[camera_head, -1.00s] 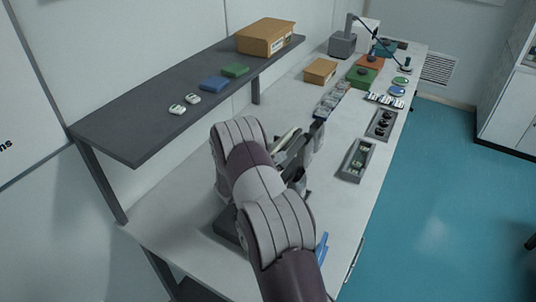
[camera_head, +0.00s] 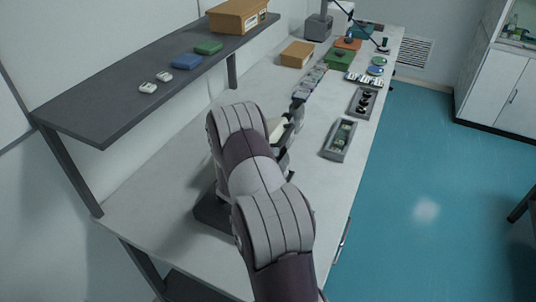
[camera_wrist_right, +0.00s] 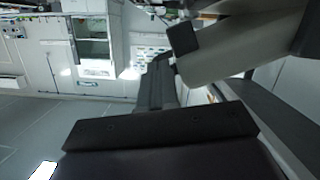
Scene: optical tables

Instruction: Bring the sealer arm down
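The sealer's dark grey base (camera_head: 212,213) shows at the near part of the table, left of my right arm. Most of the sealer is hidden behind that arm. A cream part (camera_head: 276,127), likely of the sealer arm, shows just past my forearm. In the right wrist view a long beige bar with a dark end (camera_wrist_right: 240,50) slants across the upper right, likely the sealer arm. My right gripper (camera_head: 286,146) is beside the cream part, mostly hidden by my arm; I cannot tell whether it touches it or how its fingers stand. My left gripper is not in view.
A raised dark shelf (camera_head: 110,112) runs along the table's left side, with a cardboard box (camera_head: 238,15) on it. A grey tray (camera_head: 339,140) and a black-knobbed tray (camera_head: 363,102) lie beyond my gripper. The white table (camera_head: 150,205) is clear at the near left.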

